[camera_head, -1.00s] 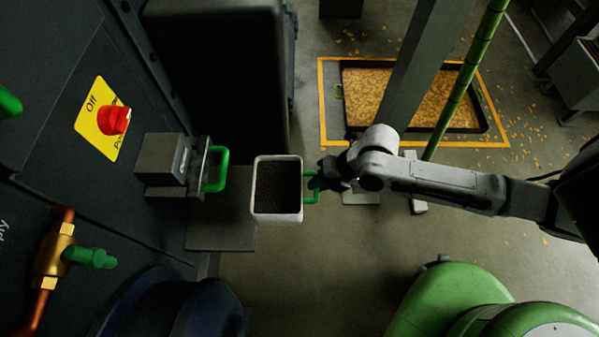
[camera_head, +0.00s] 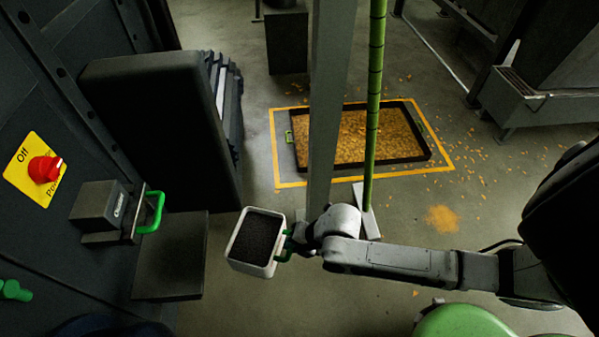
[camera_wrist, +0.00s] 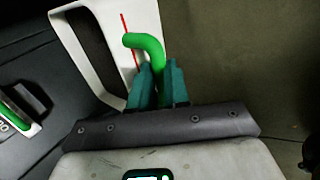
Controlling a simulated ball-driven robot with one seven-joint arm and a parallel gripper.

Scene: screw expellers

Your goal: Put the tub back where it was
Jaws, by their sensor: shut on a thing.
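The tub (camera_head: 256,242) is a white square container holding dark material, with a green handle on its right side. My gripper (camera_head: 287,246) is shut on that handle and holds the tub in the air, a little tilted in the picture. In the wrist view my teal fingers (camera_wrist: 158,84) close on the green handle (camera_wrist: 146,44), and the tub's white wall (camera_wrist: 72,39) with a red line shows beyond. A flat grey shelf (camera_head: 170,258) juts from the dark machine to the left of the tub, apart from it.
A grey box with a green handle (camera_head: 154,212) sits above the shelf, near a red switch (camera_head: 45,168) on yellow. A grey post (camera_head: 330,100) and a green pole (camera_head: 375,90) stand behind my arm. A tray of yellow flakes (camera_head: 300,155) lies on the floor beyond.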

